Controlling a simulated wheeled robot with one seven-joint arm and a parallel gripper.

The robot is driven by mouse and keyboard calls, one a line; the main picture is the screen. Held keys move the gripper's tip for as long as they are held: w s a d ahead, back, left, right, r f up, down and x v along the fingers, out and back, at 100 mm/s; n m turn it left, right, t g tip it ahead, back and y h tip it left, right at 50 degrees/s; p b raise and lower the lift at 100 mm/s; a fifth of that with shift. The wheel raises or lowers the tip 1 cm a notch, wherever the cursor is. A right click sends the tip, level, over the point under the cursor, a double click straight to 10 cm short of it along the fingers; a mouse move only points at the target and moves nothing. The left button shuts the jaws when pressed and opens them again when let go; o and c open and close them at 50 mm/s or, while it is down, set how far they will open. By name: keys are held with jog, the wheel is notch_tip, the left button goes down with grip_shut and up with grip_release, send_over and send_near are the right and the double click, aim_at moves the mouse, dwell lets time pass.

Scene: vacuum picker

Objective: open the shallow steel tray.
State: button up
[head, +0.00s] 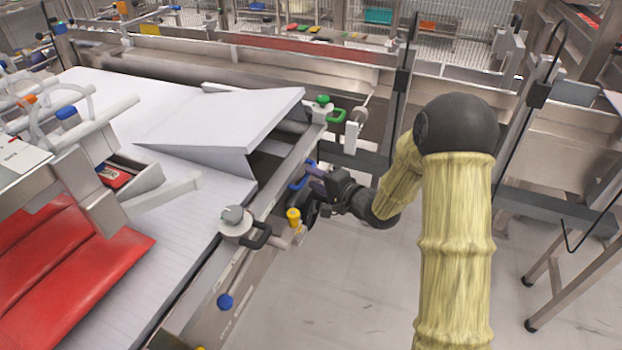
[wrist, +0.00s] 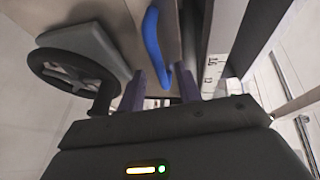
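A blue curved handle (head: 297,180) sits on the steel side of the machine, below the white bed. In the wrist view the handle (wrist: 153,38) runs down towards the space between my two purple fingers. My gripper (wrist: 161,84) is open, with a finger on either side of the handle's lower end; I cannot tell whether they touch it. In the head view my gripper (head: 315,180) is beside the handle, partly hidden by its own wrist. The shallow steel tray is not clearly distinguishable; a brownish metal face (wrist: 185,22) shows behind the handle.
A black handwheel (wrist: 68,72) stands close left of my fingers in the wrist view. A yellow knob (head: 293,216) and a grey-capped valve (head: 235,219) are near my gripper. A green-handled valve (head: 323,108) is farther back. Open floor (head: 345,280) lies right of the machine.

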jog(key=shift+x, duration=1)
grip_shut()
